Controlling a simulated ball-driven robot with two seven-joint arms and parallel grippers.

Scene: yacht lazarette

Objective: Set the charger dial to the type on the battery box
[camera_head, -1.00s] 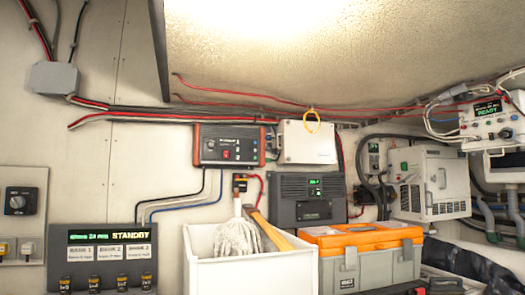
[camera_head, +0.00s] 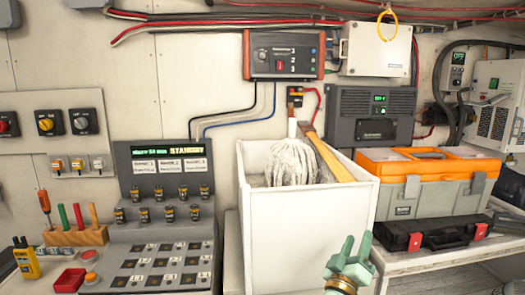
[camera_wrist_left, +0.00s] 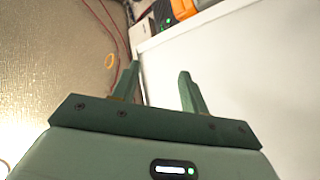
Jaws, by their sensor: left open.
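A dark box with orange-red ends (camera_head: 285,54), with a small knob and a red switch on its face, hangs on the back wall. It may be the charger; its label is too small to read. A dark grey unit (camera_head: 371,115) with a green display is mounted below it to the right. I cannot tell which thing is the battery box. My left gripper (camera_head: 356,246) is open and empty, low in the head view in front of the white bin. Its two green fingers also show apart in the left wrist view (camera_wrist_left: 158,72). My right gripper is not in view.
A white bin (camera_head: 300,235) holds a mop (camera_head: 292,162). An orange and grey toolbox (camera_head: 428,180) and a black case (camera_head: 436,233) stand at right. A console (camera_head: 160,255) with a STANDBY screen is at left, below rotary switches (camera_head: 83,121) on the wall.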

